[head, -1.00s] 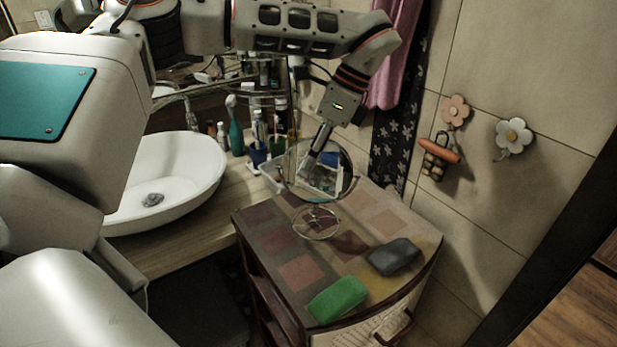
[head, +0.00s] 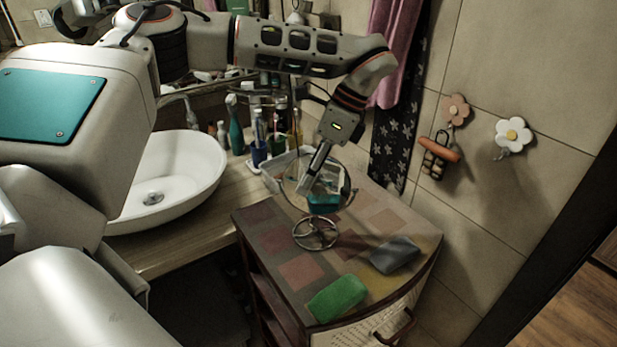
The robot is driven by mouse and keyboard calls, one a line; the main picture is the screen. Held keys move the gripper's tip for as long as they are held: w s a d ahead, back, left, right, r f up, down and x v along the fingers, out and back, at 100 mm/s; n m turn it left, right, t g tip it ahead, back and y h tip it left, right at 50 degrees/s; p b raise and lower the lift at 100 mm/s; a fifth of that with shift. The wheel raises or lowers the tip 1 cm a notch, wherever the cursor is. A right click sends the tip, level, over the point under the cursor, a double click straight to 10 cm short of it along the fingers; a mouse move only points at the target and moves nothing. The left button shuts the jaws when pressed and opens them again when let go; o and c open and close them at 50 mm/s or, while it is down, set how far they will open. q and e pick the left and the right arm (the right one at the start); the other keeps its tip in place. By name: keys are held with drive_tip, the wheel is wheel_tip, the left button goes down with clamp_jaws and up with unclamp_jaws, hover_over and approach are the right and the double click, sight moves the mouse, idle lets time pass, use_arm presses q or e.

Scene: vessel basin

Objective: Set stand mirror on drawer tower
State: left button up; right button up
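The stand mirror (head: 345,183) has a round, thin-rimmed head and a round wire base (head: 314,233). It is over the top of the drawer tower (head: 262,232), a brown cabinet with a checkered top. The base appears at the top's surface, but I cannot tell whether it touches. My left gripper (head: 311,182) reaches down from above and overlaps the mirror's head. It appears shut on the mirror; its fingertips are hard to make out against the glass. My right gripper is not in view.
A green block (head: 337,298) and a dark grey soap-like item (head: 394,255) lie on the tower's front part. A white basin (head: 175,165) stands left, with bottles (head: 236,130) behind. A tiled wall with flower hooks (head: 513,135) is right.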

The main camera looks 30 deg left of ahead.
use_arm(q)
drive_tip(key=shift+r, duration=0.3)
drive_tip(key=v, duration=1.1)
drive_tip(key=shift+d+r, duration=0.2)
drive_tip(key=shift+r, duration=0.1)
drive_tip(key=shift+w+f, duration=0.1)
